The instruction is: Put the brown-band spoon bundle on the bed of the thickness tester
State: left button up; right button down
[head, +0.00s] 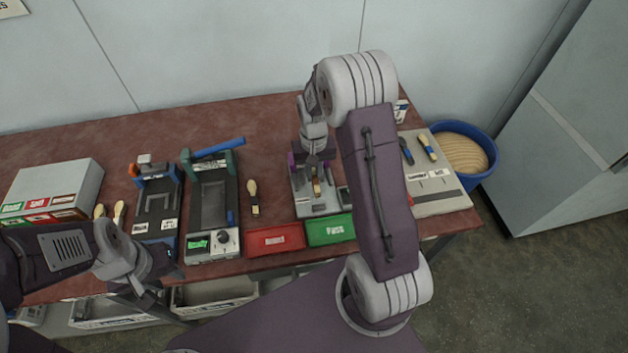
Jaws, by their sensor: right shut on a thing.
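A grey device with purple posts, apparently the thickness tester (302,207), stands on the table right of centre. My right gripper (316,166) is over it, pointing down, and is shut on a small spoon bundle (317,188). The bundle is upright in the picture, over the grey bed; I cannot tell whether it touches the bed. Its band looks dark, but its colour is too small to be sure of. My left gripper (146,280) hangs near the table's front edge at the left, apparently holding nothing; its finger gap is unclear.
Red (276,239) and green (331,230) trays stand in front of the tester. Another spoon bundle (253,198) lies left of it, beside a press with a blue handle (212,195). A grey board (441,192) with bundles is at right. A blue bin (483,140) stands beyond.

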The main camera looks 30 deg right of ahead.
aim_at(314, 182)
jog(key=shift+f, duration=2)
jog(key=shift+f, duration=0.1)
jog(key=c, duration=1.4)
grip_release()
jog(key=shift+c, duration=0.2)
notch_tip(314, 182, up, 12)
jog(key=shift+r, duration=0.15)
jog(key=s+a+f+n, duration=0.1)
jog(key=s+a, duration=0.2)
jog(key=s, duration=0.4)
jog(key=s+a+n+t, duration=0.1)
jog(key=s+a+n, duration=0.1)
jog(key=s+a, duration=0.2)
jog(key=s, duration=0.3)
jog(key=shift+s+f, duration=0.25)
jog(key=shift+f, duration=0.15)
